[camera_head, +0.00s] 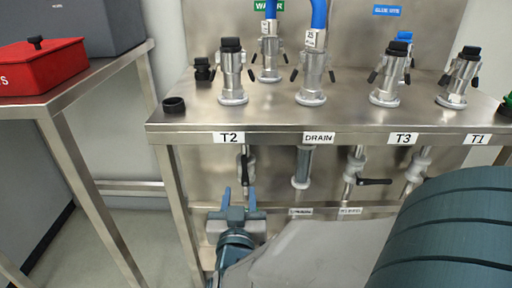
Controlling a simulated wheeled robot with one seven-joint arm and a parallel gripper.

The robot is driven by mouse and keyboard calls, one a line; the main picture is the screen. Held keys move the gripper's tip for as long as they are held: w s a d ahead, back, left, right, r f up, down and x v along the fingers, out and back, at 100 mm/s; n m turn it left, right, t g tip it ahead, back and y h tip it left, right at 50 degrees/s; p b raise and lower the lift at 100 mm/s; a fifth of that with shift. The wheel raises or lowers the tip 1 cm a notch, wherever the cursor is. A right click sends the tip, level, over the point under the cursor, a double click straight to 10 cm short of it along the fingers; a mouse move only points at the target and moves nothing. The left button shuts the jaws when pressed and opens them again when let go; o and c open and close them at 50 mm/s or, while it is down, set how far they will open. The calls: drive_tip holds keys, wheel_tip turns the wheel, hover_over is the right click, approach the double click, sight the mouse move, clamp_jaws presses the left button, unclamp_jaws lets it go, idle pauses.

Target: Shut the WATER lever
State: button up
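A green WATER sign (268,6) is on the back panel, cut by the top edge, above a fitting (269,64) with a blue hose. Below the bench front, valves hang on vertical pipes. One is under T2 (246,160), and another under T3 has a black lever (375,182) pointing right, roughly level. I cannot tell which lever is the WATER one; two small lower labels (300,212) are unreadable. My gripper (239,193) points away from me, its two blue fingers apart, just below the T2 valve. I see nothing clearly held; contact cannot be told.
The steel bench (270,117) carries several capped couplings and a loose black ring (174,104). A red box (40,66) stands on a side table at left. Floor (112,222) shows between the tables. My arm covers the lower right.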

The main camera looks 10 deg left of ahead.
sight(244, 160)
drive_tip(key=x, duration=1.2)
drive_tip(key=shift+w+f, duration=0.1)
drive_tip(key=shift+f, duration=0.3)
drive_tip(key=shift+w+r, duration=0.1)
drive_tip(key=shift+w, duration=0.3)
clamp_jaws()
